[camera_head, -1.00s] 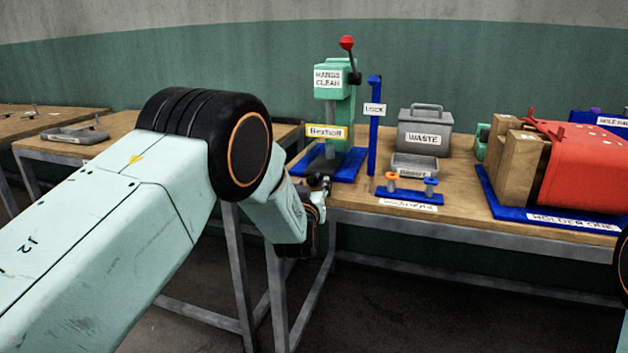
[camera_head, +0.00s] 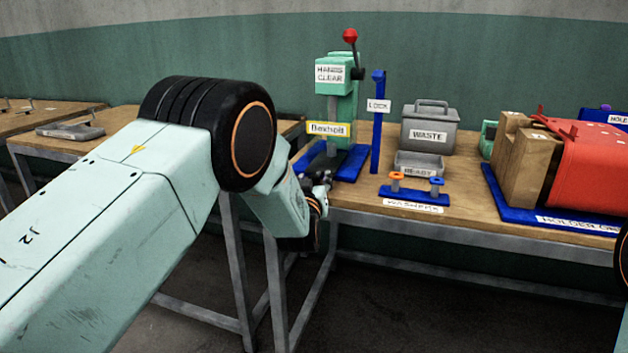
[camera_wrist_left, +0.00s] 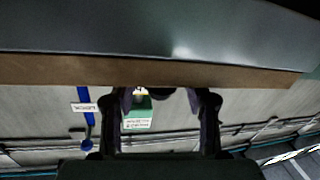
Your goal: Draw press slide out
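The green press (camera_head: 341,105) stands on a blue base (camera_head: 352,164) at the left end of the table, with a red-knobbed lever and a "HANDS CLEAR" label. My left gripper (camera_head: 321,182) is at the front edge of this base. It hides part of the base front, and I cannot make out the slide. In the left wrist view, the press (camera_wrist_left: 138,117) appears upside down between the two spread fingers (camera_wrist_left: 165,102). A dark shape lies near the fingertips there; contact cannot be told. My right gripper is not in view.
A blue LOCK post (camera_head: 377,125) stands right of the press. Further right are the grey waste bin (camera_head: 428,128), the ready tray (camera_head: 419,170), the washer rack (camera_head: 414,196) and a red holder (camera_head: 590,165). The table edge (camera_head: 460,230) lies close to my left gripper.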

